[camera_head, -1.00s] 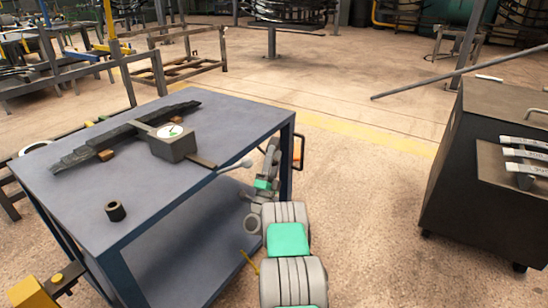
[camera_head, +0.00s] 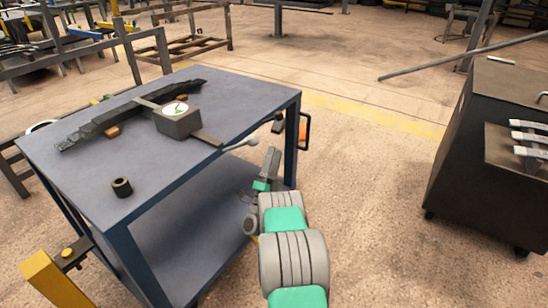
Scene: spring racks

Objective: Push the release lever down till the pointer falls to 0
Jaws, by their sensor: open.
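A grey box-shaped gauge (camera_head: 178,124) with a round white dial (camera_head: 175,109) sits on the blue-grey table. Its pointer is too small to read exactly. A lever (camera_head: 240,146) with a pale, rounded end sticks out over the table's right edge, beside a flat dark bar. A dark stepped leaf spring (camera_head: 125,117) lies behind the gauge on small wooden blocks. My gripper (camera_head: 276,132) is open, just right of the lever's end and apart from it in the picture. Its fingers are small and partly hard to make out.
The table (camera_head: 85,190) has an open lower shelf. A dark ring (camera_head: 122,187) stands near its front left. An orange handle (camera_head: 304,131) is at its right corner. A dark cabinet (camera_head: 470,160) stands at the right, with bare floor between.

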